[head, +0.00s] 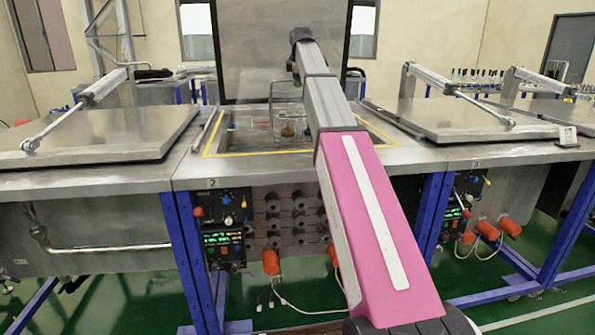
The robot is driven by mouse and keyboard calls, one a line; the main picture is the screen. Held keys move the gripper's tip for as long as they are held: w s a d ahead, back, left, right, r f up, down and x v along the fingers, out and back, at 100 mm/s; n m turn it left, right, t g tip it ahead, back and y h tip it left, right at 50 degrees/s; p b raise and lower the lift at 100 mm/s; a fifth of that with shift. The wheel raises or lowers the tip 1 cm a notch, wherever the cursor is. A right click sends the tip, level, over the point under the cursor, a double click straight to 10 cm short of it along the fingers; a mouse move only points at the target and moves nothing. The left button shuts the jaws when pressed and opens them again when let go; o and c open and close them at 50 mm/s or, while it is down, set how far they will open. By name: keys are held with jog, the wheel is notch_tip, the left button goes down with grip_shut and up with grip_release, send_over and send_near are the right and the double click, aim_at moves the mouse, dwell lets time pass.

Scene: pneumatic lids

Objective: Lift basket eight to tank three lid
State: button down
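A wire basket (274,100) with a tall handle frame shows at the open middle tank, holding small things, one of them brown. I cannot read a number on it. The closed metal lid (465,122) of the right tank, whose front label looks like 3, lies flat, with a pneumatic cylinder (432,78) and rod above it. My pink and grey arm reaches forward over the middle tank. My gripper (296,78) is at its far end, near the top of the basket frame. It is small and partly hidden, so I cannot tell its state or whether it touches the basket.
The middle tank's lid (262,45) stands upright behind its opening. A yellow-edged rim (240,152) surrounds the opening. A closed lid (95,132) covers the left tank. A small device (568,136) sits at the right lid's edge. Control panels (223,230) line the front.

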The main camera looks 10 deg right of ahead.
jog(key=shift+r, duration=2)
dwell(2.8)
